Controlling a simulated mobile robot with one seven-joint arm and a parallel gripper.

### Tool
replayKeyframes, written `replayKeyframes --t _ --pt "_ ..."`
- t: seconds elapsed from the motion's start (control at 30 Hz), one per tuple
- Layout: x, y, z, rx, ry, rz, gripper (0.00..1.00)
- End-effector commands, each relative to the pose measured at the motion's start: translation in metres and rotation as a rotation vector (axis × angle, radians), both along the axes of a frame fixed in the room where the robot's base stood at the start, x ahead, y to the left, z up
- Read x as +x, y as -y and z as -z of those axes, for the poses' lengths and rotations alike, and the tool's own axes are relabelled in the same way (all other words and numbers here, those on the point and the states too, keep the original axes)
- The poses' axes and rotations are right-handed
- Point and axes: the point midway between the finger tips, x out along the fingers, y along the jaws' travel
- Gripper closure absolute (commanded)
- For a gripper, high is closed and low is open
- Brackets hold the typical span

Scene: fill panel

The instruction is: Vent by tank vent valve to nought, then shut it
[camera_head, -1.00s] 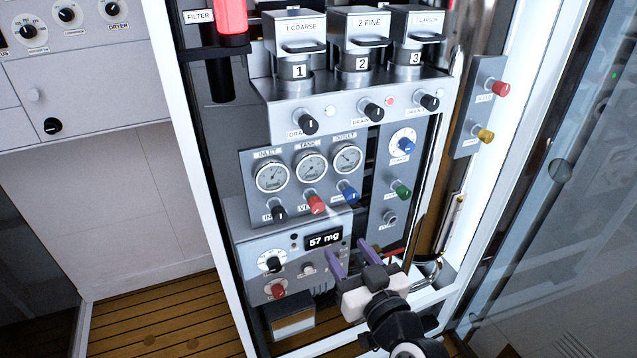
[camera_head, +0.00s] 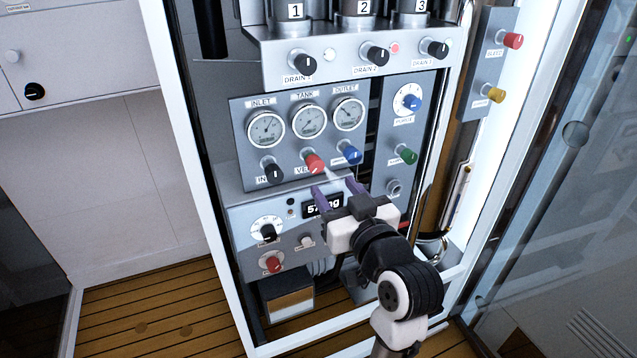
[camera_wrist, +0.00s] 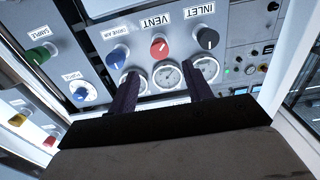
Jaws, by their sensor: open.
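The red vent valve knob (camera_head: 314,163) sits below the middle of the gauge row, between a black inlet knob (camera_head: 271,172) and a blue knob (camera_head: 347,155). The tank gauge (camera_head: 309,121) is directly above it; its reading is too small to tell. In the wrist view the red knob (camera_wrist: 158,47) lies under its VENT label, beyond my fingers. My gripper (camera_head: 337,190) is open and empty, just below and right of the red knob and apart from it. In the wrist view my gripper's fingers (camera_wrist: 165,84) spread in front of the gauges.
The digital display (camera_head: 322,205) is partly covered by my gripper. Drain knobs (camera_head: 375,54) line a ledge above the gauges. A green knob (camera_head: 405,154) and a blue purge dial (camera_head: 410,102) stand at right. A white frame post and glass door border the panel.

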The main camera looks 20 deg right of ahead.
Motion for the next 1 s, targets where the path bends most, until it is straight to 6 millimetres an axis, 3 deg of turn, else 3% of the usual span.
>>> replayKeyframes --t 0.2,0.43,0.83,1.0 --pt "0.044 -0.002 -0.003 0.001 -0.002 -0.003 0.5" --pt "0.075 -0.003 -0.001 0.001 -0.001 -0.001 0.5" --pt "0.083 -0.003 0.0 0.0 0.0 0.002 0.5" --pt "0.083 -0.003 0.0 0.0 0.0 0.001 0.7"
